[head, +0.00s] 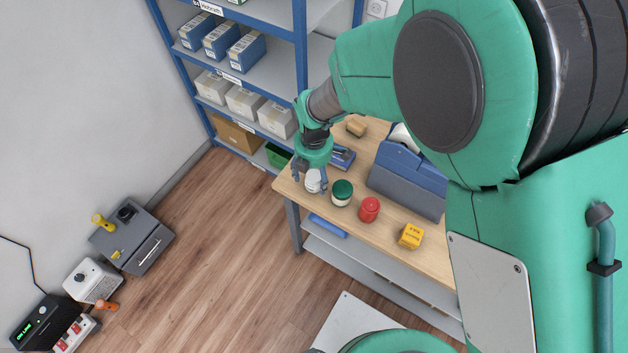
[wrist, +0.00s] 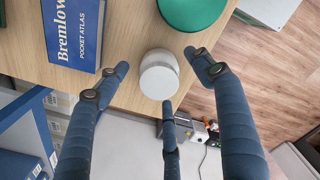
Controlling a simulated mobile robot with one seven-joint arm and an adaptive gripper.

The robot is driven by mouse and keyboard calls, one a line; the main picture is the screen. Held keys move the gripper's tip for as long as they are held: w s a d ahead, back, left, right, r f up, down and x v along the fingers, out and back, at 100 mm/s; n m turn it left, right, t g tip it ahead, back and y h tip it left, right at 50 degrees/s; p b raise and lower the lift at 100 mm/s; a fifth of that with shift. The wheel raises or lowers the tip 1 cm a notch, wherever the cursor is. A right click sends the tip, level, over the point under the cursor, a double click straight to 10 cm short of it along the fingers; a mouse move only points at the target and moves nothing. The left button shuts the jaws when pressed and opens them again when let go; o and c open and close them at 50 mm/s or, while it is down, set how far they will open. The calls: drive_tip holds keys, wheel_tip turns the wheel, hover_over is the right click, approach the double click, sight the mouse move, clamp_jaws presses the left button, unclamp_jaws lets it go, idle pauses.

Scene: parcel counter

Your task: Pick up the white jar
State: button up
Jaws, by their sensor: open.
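The white jar (head: 313,183) stands upright near the left corner of the wooden counter in the head view. It also shows in the wrist view (wrist: 159,78), its round white top facing the camera. My gripper (head: 309,175) points down over the jar and partly hides it. In the wrist view its blue fingers (wrist: 160,72) are spread around the jar, one to the left, one to the right and one below. The gripper is open and holds nothing. I cannot tell whether any finger touches the jar.
A green-lidded jar (head: 342,192) stands close beside the white jar, with a red jar (head: 369,209) and a yellow box (head: 411,236) further right. A blue book (wrist: 73,38) lies near the jar. A blue-grey case (head: 408,185) and shelving (head: 300,60) are behind.

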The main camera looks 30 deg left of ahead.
drive_tip(key=shift+f, duration=0.7)
drive_tip(key=c, duration=1.3)
